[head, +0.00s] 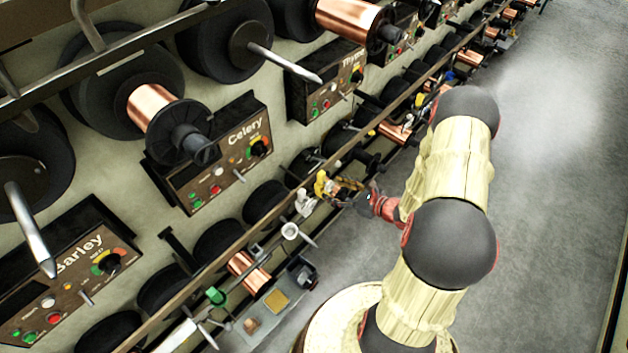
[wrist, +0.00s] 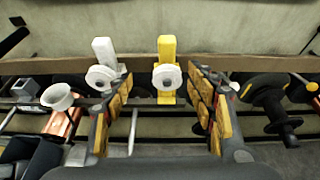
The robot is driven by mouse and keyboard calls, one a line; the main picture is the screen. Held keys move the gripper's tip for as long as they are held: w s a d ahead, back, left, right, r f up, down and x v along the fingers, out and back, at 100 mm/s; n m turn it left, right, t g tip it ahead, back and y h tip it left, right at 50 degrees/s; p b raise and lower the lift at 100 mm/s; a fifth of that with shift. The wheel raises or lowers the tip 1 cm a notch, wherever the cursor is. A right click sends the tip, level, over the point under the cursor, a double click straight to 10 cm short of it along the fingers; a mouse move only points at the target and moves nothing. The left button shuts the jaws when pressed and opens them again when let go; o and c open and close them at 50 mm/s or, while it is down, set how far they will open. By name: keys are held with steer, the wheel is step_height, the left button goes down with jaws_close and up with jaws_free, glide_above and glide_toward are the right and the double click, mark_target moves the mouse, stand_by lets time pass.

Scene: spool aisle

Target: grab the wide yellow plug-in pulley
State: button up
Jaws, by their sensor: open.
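The yellow plug-in pulley (wrist: 167,48) has a yellow upright body and a white wheel. It stands on the rail, centred between my fingers in the wrist view; in the head view it is a small yellow shape (head: 321,184) beside my gripper (head: 350,193). A white pulley (wrist: 104,50) stands just left, outside the left finger.
A white funnel-like cup (wrist: 58,97) and a copper spool (wrist: 62,122) are at left. Black spools (wrist: 268,88) are at right. The wall (wrist: 230,25) rises behind. In the head view, the Celery control box (head: 225,160) is above the rail; the aisle floor (head: 560,150) is clear.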

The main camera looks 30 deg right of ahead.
mark_target(323, 184)
steer(key=shift+w+d+f, duration=0.2)
steer(key=shift+f, duration=0.2)
steer(key=b+x, duration=0.1)
steer(key=x, duration=0.1)
steer(key=b+x, duration=0.1)
steer(key=x, duration=0.1)
steer(key=b+x, duration=0.1)
steer(key=x, duration=0.2)
steer(key=shift+d+f, duration=0.25)
steer(key=shift+d, duration=0.05)
steer(key=shift+w+a, duration=0.15)
steer(key=shift+w, duration=0.2)
steer(key=shift+c, duration=1.1)
steer(key=c, duration=1.1)
steer(key=shift+c, duration=0.3)
